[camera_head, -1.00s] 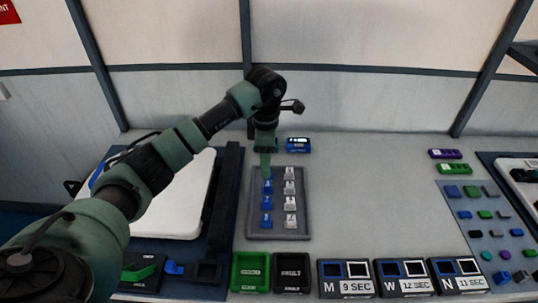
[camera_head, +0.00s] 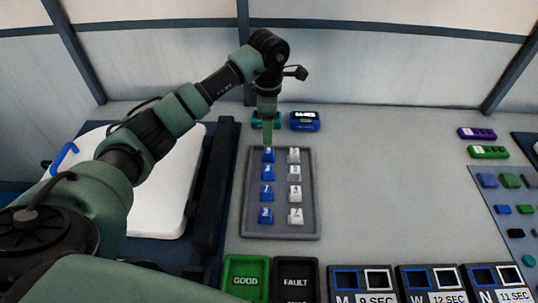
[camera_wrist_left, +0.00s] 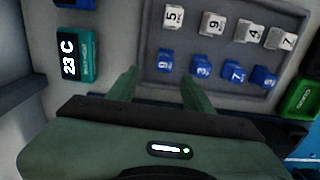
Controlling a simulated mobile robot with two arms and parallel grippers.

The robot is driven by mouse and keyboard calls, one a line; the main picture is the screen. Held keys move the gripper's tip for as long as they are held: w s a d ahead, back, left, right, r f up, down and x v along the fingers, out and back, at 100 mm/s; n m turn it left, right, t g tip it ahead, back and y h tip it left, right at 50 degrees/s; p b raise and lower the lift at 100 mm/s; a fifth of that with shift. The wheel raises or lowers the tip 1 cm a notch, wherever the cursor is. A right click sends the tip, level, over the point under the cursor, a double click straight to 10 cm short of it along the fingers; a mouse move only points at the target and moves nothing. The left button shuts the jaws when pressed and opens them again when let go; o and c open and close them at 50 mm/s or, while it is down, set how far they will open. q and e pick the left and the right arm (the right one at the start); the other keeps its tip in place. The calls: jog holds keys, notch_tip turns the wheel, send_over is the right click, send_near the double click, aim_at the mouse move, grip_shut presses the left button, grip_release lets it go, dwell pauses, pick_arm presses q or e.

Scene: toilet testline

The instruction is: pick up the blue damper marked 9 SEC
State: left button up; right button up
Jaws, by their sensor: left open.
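A grey tray (camera_head: 250,210) holds a column of blue dampers and a column of white ones. The farthest blue damper (camera_head: 268,155) seems to be the one marked 9; in the left wrist view this blue damper (camera_wrist_left: 165,61) shows a 9-like digit, and no SEC text can be read. My left gripper (camera_head: 267,143) points down at the tray's far end, just over that damper. In the left wrist view my left gripper (camera_wrist_left: 160,82) is open and empty, with the damper just beyond the gap between its fingertips. My right gripper is out of view.
Green GOOD (camera_head: 246,275) and black FAULT (camera_head: 296,275) bins and labelled holders (camera_head: 370,280) line the front.

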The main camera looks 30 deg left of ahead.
aim_at(269, 150)
pick_arm(q)
jog(key=f, duration=0.2)
jog(key=f+p, duration=0.1)
jog(key=f, duration=0.1)
jog(key=s+f+p, duration=0.1)
jog(key=f, duration=0.1)
jog(key=shift+d+f, duration=0.1)
jog(key=shift+d, duration=0.2)
jog(key=shift+w+f, duration=0.1)
jog(key=shift+f, duration=0.45)
grip_shut()
